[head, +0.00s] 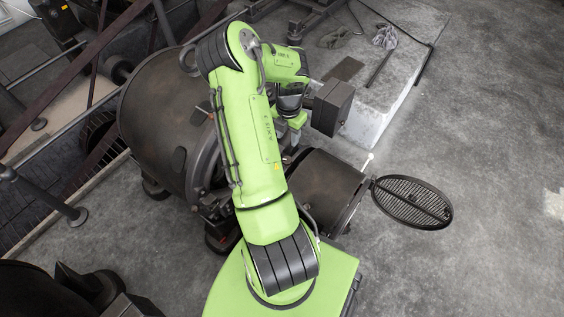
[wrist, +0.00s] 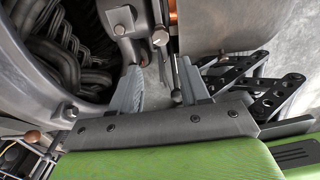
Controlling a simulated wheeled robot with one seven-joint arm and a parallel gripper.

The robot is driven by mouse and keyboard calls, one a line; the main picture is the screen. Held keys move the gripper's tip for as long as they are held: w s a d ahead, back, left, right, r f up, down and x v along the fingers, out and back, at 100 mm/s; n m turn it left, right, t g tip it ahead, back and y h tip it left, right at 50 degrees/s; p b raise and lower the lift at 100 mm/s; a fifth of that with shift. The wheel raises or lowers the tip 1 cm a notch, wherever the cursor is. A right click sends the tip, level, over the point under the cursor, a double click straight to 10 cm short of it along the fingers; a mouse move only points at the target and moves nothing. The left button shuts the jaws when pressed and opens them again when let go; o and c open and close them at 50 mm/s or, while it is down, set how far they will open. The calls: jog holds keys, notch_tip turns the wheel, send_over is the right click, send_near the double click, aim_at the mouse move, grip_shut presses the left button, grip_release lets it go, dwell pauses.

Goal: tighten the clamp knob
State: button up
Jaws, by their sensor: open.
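A small round metal knob (wrist: 160,38), which looks like the clamp knob, sits just beyond the fingertips, roughly in line with the gap and apart from both fingers. A thin rod runs from near it along the dark machine part. In the head view my gripper (head: 290,138) is small and partly hidden by my arm, beside the large dark drum-shaped dynamo (head: 160,115). I cannot make out the knob in the head view.
The wrist view shows dark coils (wrist: 65,45) inside a round housing on the left and black perforated links (wrist: 235,75) on the right. Bare floor lies farther right.

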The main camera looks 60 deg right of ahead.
aim_at(287, 159)
notch_tip(287, 159, down, 14)
jog(key=b, duration=0.4)
jog(key=shift+f+b, duration=0.15)
jog(key=shift+b, duration=0.15)
jog(key=c, duration=0.8)
jog(key=shift+o, duration=0.2)
jog(key=m, duration=0.4)
jog(key=shift+m+t, duration=0.4)
jog(key=o, duration=0.8)
jog(key=shift+c, duration=0.2)
